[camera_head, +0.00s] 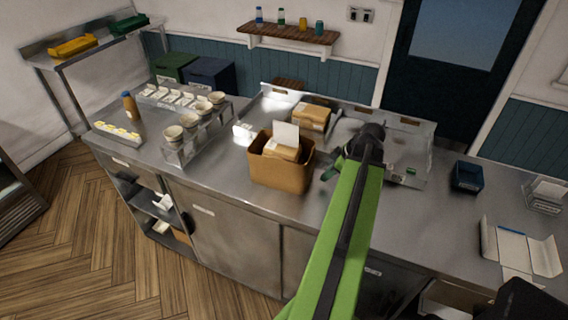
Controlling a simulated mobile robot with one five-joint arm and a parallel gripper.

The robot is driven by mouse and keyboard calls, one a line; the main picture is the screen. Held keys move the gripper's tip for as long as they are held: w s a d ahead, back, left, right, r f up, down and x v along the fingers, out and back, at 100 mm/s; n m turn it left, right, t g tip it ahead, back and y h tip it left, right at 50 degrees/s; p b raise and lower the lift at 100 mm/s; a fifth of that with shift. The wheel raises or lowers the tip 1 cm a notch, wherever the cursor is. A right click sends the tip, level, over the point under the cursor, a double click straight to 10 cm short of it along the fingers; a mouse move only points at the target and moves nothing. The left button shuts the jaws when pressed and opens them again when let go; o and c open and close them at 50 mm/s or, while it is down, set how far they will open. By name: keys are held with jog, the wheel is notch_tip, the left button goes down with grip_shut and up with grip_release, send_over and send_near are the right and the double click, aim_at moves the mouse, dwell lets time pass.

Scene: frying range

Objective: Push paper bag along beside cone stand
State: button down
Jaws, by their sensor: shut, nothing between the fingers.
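A brown, open-topped paper bag-like container (270,174) stands upright on the steel counter, with a smaller brown packet and a white sheet showing in its top. To its left, a metal stand (176,152) holds several pale cups or cones in a slanting row; bare counter lies between the two. My gripper (329,174) is at the end of the green arm, shut and empty, just right of the brown container. Whether it touches the container cannot be told. My arm hides part of the counter behind it.
Another brown package (311,115) sits in the steel tray area behind. A brown bottle (131,107) and a yellow-topped tray (117,132) stand at the left. A dark blue box (467,176) and an open carton (520,247) are at the right. The counter's front edge is close to the container.

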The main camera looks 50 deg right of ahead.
aim_at(312, 166)
dwell(0.3)
jog(key=shift+w+a, duration=0.45)
jog(key=shift+w, duration=0.65)
jog(key=shift+w+a, duration=0.4)
jog(key=shift+w, duration=0.65)
jog(key=shift+w+a, duration=0.45)
jog(key=shift+w, duration=0.65)
jog(key=shift+w+a, duration=0.45)
jog(key=shift+w, duration=0.65)
jog(key=shift+w+a, duration=0.4)
jog(key=shift+w, duration=0.65)
jog(key=shift+w+a, duration=0.45)
jog(key=shift+w, duration=0.65)
jog(key=shift+w+a, duration=0.45)
jog(key=shift+w, duration=0.6)
jog(key=shift+w+a, duration=0.4)
jog(key=shift+w, duration=0.7)
jog(key=shift+w+a, duration=0.45)
jog(key=shift+w, duration=0.6)
jog(key=shift+s+d, duration=0.4)
jog(key=shift+s, duration=0.65)
jog(key=shift+s+d, duration=0.45)
jog(key=shift+s, duration=0.55)
jog(key=shift+s+d, duration=0.4)
jog(key=shift+s, duration=0.65)
jog(key=shift+r, duration=0.1)
